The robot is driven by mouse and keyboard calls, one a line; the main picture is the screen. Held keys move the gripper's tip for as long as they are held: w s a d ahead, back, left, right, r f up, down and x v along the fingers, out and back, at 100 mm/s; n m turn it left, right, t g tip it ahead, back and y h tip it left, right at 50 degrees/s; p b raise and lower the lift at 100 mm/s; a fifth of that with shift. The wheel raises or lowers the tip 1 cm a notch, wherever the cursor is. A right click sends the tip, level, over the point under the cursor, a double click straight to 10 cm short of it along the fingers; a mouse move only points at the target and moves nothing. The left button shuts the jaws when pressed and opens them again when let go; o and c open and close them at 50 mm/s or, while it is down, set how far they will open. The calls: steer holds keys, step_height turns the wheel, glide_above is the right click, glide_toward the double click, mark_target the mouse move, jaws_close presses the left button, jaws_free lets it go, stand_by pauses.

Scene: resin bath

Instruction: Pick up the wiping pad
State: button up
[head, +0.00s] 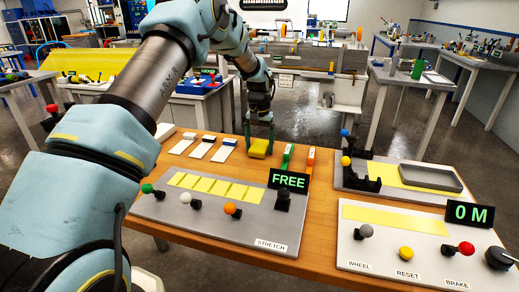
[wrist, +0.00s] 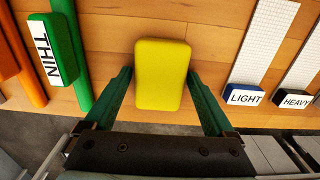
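The wiping pad looks to be the yellow block (head: 259,148) on the wooden table near its back edge. In the wrist view the yellow block (wrist: 161,75) is centred, lying flat with its long side pointing toward my gripper's base. My gripper (wrist: 160,72) is open, with one green finger on each side of the block and a thin gap showing at each side. In the head view my gripper (head: 259,125) points down at the block. How far the fingertips are above the table is hard to tell.
To the block's left are white strips with labelled ends, LIGHT (wrist: 244,95) and HEAVY (wrist: 291,100) in the wrist view. To its right are a green THIN piece (wrist: 52,48) and an orange piece (head: 311,157). A grey FREE panel (head: 215,218) with knobs stands in front.

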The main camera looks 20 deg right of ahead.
mark_target(259, 145)
steer(key=c, duration=1.1)
steer(key=shift+o, duration=0.2)
steer(key=shift+r, duration=0.1)
step_height(259, 145, up, 10)
steer(key=b, duration=0.3)
steer(key=o, duration=0.8)
steer(key=c, duration=0.6)
steer(key=shift+c, duration=0.2)
